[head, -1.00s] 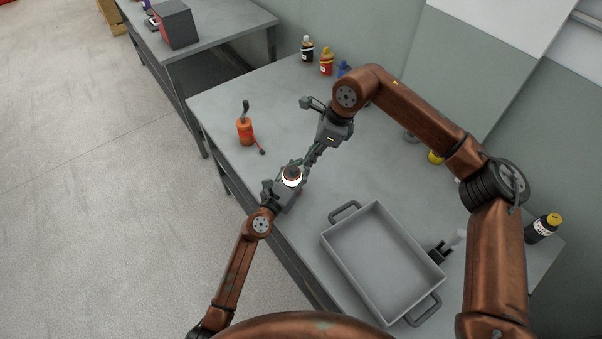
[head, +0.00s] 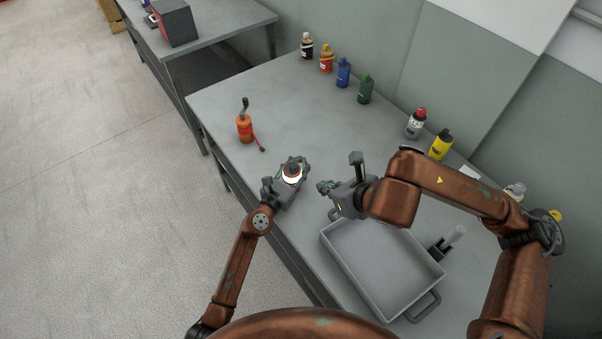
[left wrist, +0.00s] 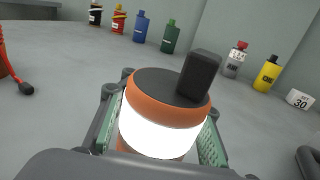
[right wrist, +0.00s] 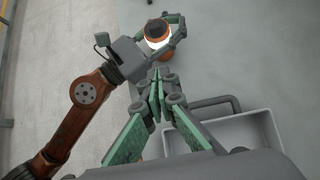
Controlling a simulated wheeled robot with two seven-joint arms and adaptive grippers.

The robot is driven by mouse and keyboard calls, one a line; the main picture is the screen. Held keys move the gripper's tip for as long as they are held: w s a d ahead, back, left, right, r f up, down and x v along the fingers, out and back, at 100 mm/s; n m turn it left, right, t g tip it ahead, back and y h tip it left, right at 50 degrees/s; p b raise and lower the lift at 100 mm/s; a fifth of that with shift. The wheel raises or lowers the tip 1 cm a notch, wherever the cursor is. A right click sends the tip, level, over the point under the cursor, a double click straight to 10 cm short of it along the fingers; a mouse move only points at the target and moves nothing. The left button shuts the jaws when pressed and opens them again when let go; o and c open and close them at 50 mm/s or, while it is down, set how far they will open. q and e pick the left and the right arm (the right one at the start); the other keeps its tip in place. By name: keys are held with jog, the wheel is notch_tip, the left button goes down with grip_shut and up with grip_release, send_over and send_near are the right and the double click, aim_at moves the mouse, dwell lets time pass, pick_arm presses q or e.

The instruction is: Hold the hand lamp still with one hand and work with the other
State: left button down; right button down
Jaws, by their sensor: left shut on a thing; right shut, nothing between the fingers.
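The hand lamp (head: 292,172) has a glowing white band, an orange rim and a dark cap. It also shows large in the left wrist view (left wrist: 165,125), with a black block standing up on its top. My left gripper (head: 290,178) is shut around the lamp near the table's front edge. My right gripper (head: 326,187) is shut and empty, to the right of the lamp and apart from it, by the far left end of the grey tray. In the right wrist view the right fingertips (right wrist: 155,75) meet, and the lamp (right wrist: 158,33) is beyond them.
A grey tray (head: 329,238) with handles stands at the front right. An orange can with a crank (head: 245,128) stands left of the lamp. Several bottles line the back, including a blue one (head: 343,73) and a green one (head: 365,89). The table's middle is clear.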

aim_at(293, 167)
jog(key=shift+f, duration=0.1)
jog(key=x, duration=0.4)
jog(key=r+x, duration=0.1)
jog(key=x, duration=0.2)
jog(key=w+x, duration=0.1)
jog(key=x, duration=0.3)
jog(key=shift+w+a+f, duration=0.1)
jog(key=shift+w+a, duration=0.15)
jog(key=shift+a, duration=0.25)
jog(key=shift+w+a, duration=0.35)
jog(key=shift+w, duration=0.3)
jog(key=shift+w+a, duration=0.45)
jog(key=shift+w, duration=0.25)
jog(key=shift+w+a, duration=0.45)
jog(key=shift+w, duration=0.25)
jog(key=shift+s, duration=0.1)
